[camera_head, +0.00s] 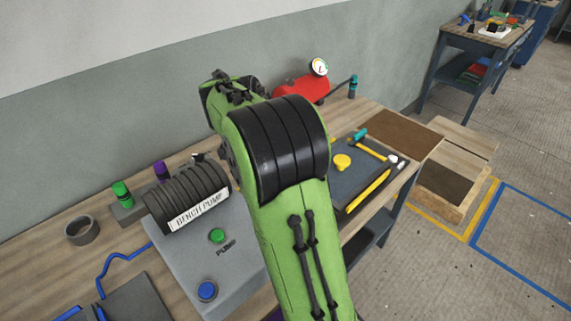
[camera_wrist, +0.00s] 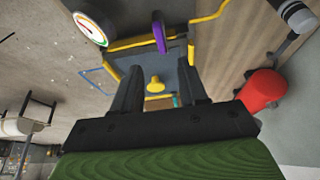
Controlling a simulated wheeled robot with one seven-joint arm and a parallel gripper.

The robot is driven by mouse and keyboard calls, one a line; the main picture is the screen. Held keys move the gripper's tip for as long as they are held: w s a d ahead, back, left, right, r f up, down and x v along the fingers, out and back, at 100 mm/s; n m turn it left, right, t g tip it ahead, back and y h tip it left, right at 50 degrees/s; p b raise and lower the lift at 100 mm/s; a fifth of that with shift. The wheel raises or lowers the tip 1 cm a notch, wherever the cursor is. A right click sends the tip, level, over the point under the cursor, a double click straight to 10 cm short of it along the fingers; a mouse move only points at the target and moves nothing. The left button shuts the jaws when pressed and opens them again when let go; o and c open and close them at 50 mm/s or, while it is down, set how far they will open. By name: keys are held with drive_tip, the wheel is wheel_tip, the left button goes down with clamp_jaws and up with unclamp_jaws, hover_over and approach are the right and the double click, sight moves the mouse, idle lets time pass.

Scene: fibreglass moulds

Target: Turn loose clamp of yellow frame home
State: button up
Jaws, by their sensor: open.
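In the wrist view, yellow bars (camera_wrist: 140,44) edge a grey-blue panel, and I take them for the yellow frame. A purple lever-like part (camera_wrist: 159,36) sits at the upper bar; I take it for a clamp but cannot tell whether it is loose. My gripper (camera_wrist: 161,72) is open, with both dark fingers pointing toward the panel. A yellow knob (camera_wrist: 155,85) shows between the fingers, beyond them; nothing is visibly held. In the head view my arm hides the gripper. A dark board (camera_head: 352,172) there carries a yellow knob (camera_head: 342,161) and a yellow bar (camera_head: 369,191).
The bench pump (camera_head: 217,269) stands left of my arm. A red tank (camera_head: 298,90) with a dial gauge (camera_head: 319,67) is behind. A brown mat (camera_head: 401,134) lies right. Open floor is at the right.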

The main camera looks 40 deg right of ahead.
drive_tip(key=p+v, duration=0.1)
drive_tip(key=v, duration=0.3)
drive_tip(key=shift+a+r, duration=0.1)
drive_tip(key=shift+r, duration=0.15)
drive_tip(key=s+a+r+n+t+y, duration=0.2)
drive_tip(key=s+a+r+n+t, duration=0.25)
drive_tip(key=s+a+n, duration=0.6)
drive_tip(key=s+a+f+n+t+y+p, duration=0.1)
drive_tip(key=s+a+f+n+y, duration=0.1)
drive_tip(key=s+a+n, duration=0.5)
drive_tip(key=shift+s+a, duration=0.9)
drive_tip(key=shift+s, duration=0.05)
drive_tip(key=shift+f+n, duration=0.1)
drive_tip(key=shift+n, duration=0.15)
